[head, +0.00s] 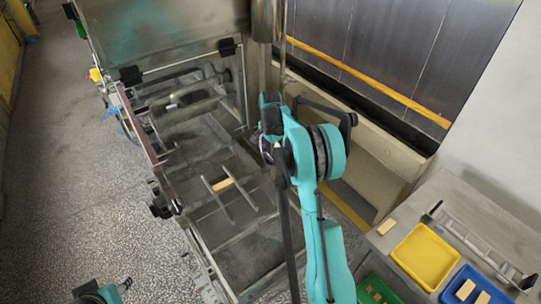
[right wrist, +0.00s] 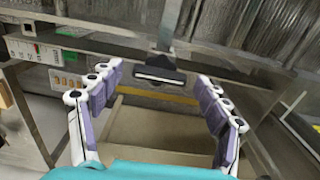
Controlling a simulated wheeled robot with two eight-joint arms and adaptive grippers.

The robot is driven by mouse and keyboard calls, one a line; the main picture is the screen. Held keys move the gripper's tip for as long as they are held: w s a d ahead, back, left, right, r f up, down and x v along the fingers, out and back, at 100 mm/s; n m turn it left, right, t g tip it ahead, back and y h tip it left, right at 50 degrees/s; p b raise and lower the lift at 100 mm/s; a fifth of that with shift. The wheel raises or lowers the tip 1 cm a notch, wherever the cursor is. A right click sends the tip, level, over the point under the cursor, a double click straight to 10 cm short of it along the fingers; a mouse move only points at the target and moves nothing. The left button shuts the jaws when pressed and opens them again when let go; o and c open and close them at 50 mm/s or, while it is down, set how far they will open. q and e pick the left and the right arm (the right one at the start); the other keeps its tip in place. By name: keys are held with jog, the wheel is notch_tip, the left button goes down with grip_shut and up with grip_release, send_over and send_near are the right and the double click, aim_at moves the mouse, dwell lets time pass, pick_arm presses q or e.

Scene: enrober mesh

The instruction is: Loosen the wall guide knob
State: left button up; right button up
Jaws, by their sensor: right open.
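In the right wrist view my right gripper (right wrist: 160,77) is open, with a pale and purple finger on each side and nothing held. A black T-shaped knob (right wrist: 158,75) with a light strip on its face shows between the fingertips, below a grey metal post (right wrist: 166,25). Neither finger visibly touches it. I take it for the wall guide knob, but cannot be sure. In the head view my right arm reaches up over the right side of the metal machine (head: 205,235) and hides the fingers. Only a piece of my left arm shows at the bottom left.
The machine's open bed holds two rails with an orange-brown bar (head: 222,184) between them. A side table (head: 385,240) at the right carries a yellow tray (head: 425,257), a blue bin (head: 472,290), a green bin (head: 372,290) and a metal rack (head: 475,245). The left floor is clear.

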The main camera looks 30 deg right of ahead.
jog(key=c, duration=1.2)
jog(key=shift+o, duration=0.2)
jog(key=shift+n, duration=0.4)
jog(key=n+b, duration=0.1)
jog(key=n, duration=0.2)
jog(key=shift+n, duration=0.3)
jog(key=n+b, duration=0.1)
jog(key=n, duration=0.3)
jog(key=shift+n, duration=0.3)
jog(key=n, duration=0.4)
jog(key=shift+n+b, duration=0.3)
jog(key=shift+b, duration=0.1)
jog(key=shift+n, duration=2.2)
